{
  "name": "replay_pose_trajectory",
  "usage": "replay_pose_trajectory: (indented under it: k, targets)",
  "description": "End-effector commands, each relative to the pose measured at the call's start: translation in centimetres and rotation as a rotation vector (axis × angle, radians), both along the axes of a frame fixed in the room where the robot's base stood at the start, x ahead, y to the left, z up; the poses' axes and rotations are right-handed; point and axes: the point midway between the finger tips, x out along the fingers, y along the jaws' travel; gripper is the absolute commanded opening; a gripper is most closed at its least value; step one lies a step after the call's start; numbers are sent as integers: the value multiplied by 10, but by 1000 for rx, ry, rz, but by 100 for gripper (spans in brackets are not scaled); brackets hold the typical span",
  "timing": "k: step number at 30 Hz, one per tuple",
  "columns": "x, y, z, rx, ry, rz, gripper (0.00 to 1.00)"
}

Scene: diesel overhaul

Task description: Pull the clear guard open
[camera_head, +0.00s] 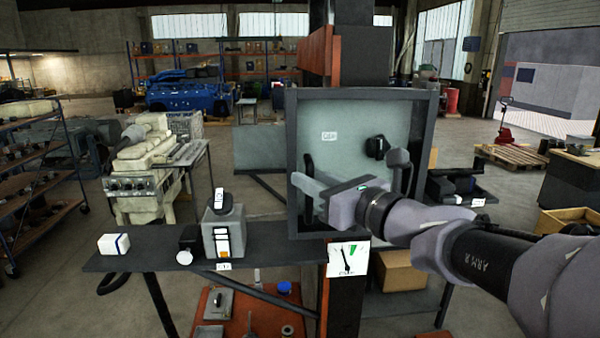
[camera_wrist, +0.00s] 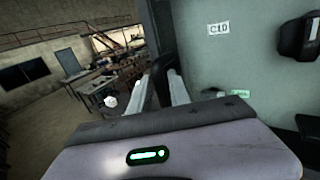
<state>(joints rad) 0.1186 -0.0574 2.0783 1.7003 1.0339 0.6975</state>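The clear guard (camera_head: 345,125) is a pale see-through pane in a dark frame, upright beside the post. Its dark upright handle (camera_head: 308,172) is near the pane's lower left. My gripper (camera_head: 308,190) reaches in from the right, with one finger on each side of the handle. In the wrist view, the handle (camera_wrist: 158,75) stands between the two pale fingers of my gripper (camera_wrist: 160,90), which look closed in on it. The guard's pane (camera_wrist: 225,70) fills the right of that view.
A dark shelf (camera_head: 130,262) left of the guard carries a grey box (camera_head: 223,235) and a white box (camera_head: 114,244). A black fitting (camera_head: 376,147) sits on the guard's right side. A gauge card (camera_head: 348,259) hangs below.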

Motion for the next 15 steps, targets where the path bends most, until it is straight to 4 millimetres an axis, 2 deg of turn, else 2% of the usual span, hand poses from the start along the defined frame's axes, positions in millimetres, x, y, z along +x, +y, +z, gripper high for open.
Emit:
replay_pose_trajectory:
  k: [10, 11, 14, 15]
  targets:
    - [5, 4, 0, -1, -1, 0, 23]
    - [5, 4, 0, -1, -1, 0, 21]
    - [5, 4, 0, -1, -1, 0, 2]
    - [5, 4, 0, -1, -1, 0, 0]
